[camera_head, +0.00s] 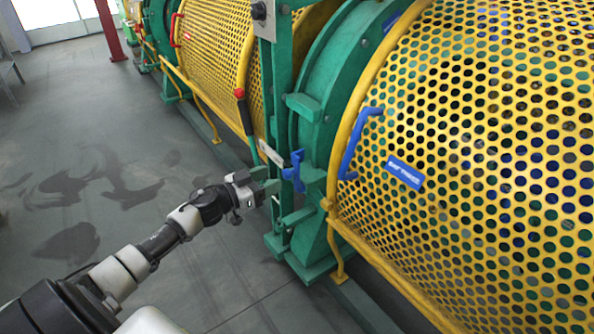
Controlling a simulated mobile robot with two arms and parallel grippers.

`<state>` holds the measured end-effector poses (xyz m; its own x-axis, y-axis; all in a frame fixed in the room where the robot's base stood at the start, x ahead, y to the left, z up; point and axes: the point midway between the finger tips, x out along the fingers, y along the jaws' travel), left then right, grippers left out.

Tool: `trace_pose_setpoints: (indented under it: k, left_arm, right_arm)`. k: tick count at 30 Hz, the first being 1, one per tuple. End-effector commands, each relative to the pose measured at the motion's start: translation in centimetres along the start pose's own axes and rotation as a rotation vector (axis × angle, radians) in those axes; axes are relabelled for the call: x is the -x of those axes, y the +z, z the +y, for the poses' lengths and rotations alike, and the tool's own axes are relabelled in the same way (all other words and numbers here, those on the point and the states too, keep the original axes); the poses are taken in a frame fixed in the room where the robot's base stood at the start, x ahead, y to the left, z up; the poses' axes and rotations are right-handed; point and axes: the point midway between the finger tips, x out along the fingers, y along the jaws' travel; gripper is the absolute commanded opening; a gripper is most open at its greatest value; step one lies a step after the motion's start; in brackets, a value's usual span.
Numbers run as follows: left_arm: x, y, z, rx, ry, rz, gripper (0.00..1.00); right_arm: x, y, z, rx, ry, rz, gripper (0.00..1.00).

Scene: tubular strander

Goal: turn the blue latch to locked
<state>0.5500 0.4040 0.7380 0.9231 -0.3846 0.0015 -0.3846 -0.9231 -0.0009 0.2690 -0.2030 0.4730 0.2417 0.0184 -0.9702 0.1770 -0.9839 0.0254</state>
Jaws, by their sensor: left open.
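The blue latch (294,171) sits on the green machine frame, just left of the yellow perforated guard (470,160). It looks upright, with a small part sticking out to the left. My left gripper (268,187) reaches in from the lower left. It is open, with its fingertips close to the left side of the latch. I cannot tell whether they touch it. My right gripper is not in view.
A blue handle (357,142) and a blue label (404,173) are on the yellow guard. A lever with a red knob (240,93) stands left of the latch. The green frame (316,110) rises behind it. The grey floor (90,150) at left is open.

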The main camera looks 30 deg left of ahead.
Motion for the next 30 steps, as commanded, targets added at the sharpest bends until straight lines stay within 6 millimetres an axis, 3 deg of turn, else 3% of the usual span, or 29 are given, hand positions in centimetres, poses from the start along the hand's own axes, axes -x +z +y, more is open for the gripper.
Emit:
trace_pose_setpoints:
  k: [9, 15, 26, 30]
  left_arm:
    - [-5.4, 0.0, -0.1, 0.000, -0.002, 0.003, 0.55]
    - [-7.3, 0.1, -0.1, 0.001, -0.002, 0.001, 0.55]
    - [-7.8, 0.1, -0.1, 0.001, -0.002, -0.001, 0.55]
    - [-7.8, 0.1, -0.1, 0.001, -0.002, -0.001, 0.38]
  right_arm:
    - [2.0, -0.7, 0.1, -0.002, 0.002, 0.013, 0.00]
    - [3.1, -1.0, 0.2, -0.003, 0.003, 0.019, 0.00]
    - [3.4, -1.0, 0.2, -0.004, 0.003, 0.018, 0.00]
    - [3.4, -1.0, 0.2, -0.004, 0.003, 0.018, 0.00]
